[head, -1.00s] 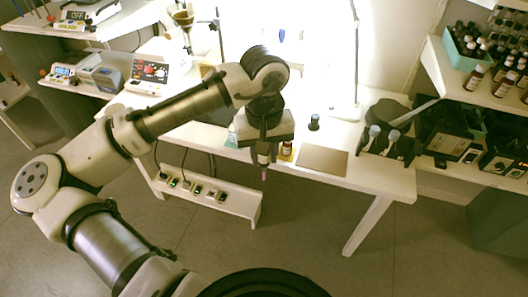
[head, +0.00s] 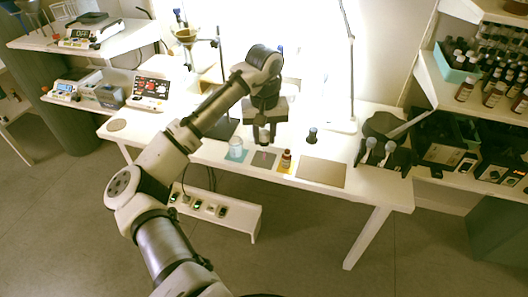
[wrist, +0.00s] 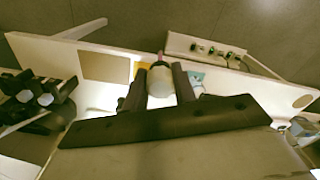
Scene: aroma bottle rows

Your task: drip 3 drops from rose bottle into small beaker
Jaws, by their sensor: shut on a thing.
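My gripper (head: 264,141) is shut on a pale dropper (wrist: 160,82) with a pink tip, which points away from the wrist in the wrist view. The small clear beaker (head: 236,149) stands on a teal mat to the left of my gripper. An amber bottle with a reddish label (head: 286,161), likely the rose bottle, stands to the right, with no cap visible. The bottle is not clearly visible in the wrist view.
A funnel stand (head: 188,38) and lamp pole are at the back.

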